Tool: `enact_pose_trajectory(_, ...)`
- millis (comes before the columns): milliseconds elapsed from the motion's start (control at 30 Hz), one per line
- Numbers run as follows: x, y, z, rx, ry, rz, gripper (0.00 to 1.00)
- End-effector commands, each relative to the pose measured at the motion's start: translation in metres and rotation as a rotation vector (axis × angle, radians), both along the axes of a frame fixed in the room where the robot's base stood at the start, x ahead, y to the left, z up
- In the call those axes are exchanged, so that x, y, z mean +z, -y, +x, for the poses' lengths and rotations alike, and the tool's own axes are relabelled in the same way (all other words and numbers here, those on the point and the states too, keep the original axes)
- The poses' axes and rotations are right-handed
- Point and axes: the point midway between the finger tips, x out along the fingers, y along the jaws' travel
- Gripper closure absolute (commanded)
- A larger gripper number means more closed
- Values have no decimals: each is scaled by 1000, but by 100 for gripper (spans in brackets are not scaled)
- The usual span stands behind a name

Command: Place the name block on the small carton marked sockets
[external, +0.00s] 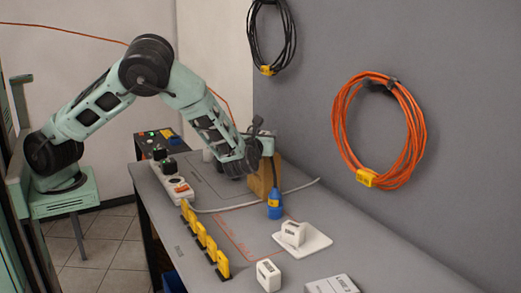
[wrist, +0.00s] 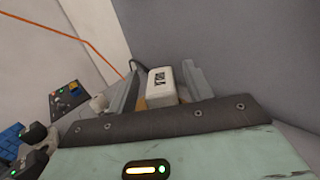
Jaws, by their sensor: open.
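In the wrist view a white block (wrist: 161,84) with dark lettering sits between the two fingers of my gripper (wrist: 162,88). The lettering is too small to read surely. A tan carton (wrist: 152,103) shows just beneath the block, mostly hidden by my gripper's body; the block appears to rest on it. In the external view the brown carton (external: 264,178) stands on the bench with my gripper (external: 257,150) at its top. My gripper is open, one finger on each side of the block. Any marking on the carton is not readable.
White blocks stand on a white plate (external: 318,243) and on the bench (external: 268,275). A power strip (external: 178,186), yellow pieces (external: 206,240) and a grey cable (external: 225,208) lie along the bench. A grey wall (external: 380,220) closes the right.

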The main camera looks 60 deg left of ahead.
Motion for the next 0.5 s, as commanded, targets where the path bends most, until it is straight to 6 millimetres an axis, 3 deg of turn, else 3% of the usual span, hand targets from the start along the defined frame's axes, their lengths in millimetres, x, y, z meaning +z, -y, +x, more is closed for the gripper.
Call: enact_pose_trajectory(500,-2,70,-68,-5,-1,-2,49)
